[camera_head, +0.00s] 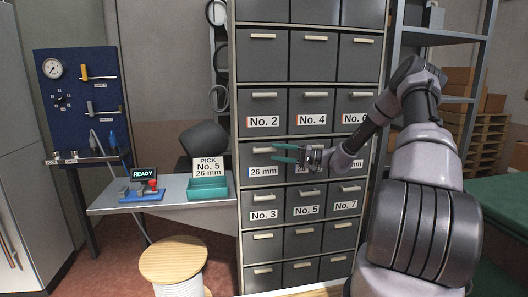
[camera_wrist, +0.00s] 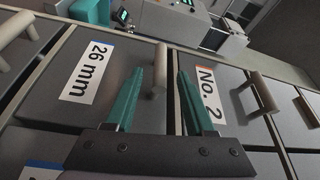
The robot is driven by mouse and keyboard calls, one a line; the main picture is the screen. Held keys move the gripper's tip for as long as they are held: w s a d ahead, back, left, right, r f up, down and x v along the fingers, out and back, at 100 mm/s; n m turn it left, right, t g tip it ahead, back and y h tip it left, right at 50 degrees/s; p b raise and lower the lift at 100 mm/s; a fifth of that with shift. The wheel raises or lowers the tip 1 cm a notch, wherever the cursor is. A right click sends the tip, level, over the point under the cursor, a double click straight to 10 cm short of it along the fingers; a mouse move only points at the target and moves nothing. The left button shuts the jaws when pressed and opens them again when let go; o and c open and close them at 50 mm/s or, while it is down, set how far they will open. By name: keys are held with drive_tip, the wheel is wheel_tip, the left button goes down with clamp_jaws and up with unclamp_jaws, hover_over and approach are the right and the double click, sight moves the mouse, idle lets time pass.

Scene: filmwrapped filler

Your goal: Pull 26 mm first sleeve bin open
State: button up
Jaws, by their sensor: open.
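The first 26 mm bin (camera_head: 263,165) is the leftmost in its cabinet row, with a white label and a pale bar handle (camera_head: 261,150). Its front looks flush with its neighbours. My gripper (camera_head: 272,152) has teal fingers, open, in front of this bin near its handle. In the wrist view, the 26 mm label (camera_wrist: 87,72) is left of my gripper (camera_wrist: 172,60). The bin's handle (camera_wrist: 161,70) shows between the fingers, close beside the left one. Whether they touch is unclear.
The No. 2 bin (camera_head: 263,110) is directly above and the No. 3 bin (camera_head: 263,203) below. My arm partly hides the other bins in the row. A bench (camera_head: 150,196) stands left, with a teal tray (camera_head: 207,188) and a sign. A wooden-topped spool (camera_head: 173,262) stands in front.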

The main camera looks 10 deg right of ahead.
sight(270, 151)
drive_tip(key=x, duration=0.6)
clamp_jaws()
drive_tip(key=shift+d, duration=0.1)
idle(1.2)
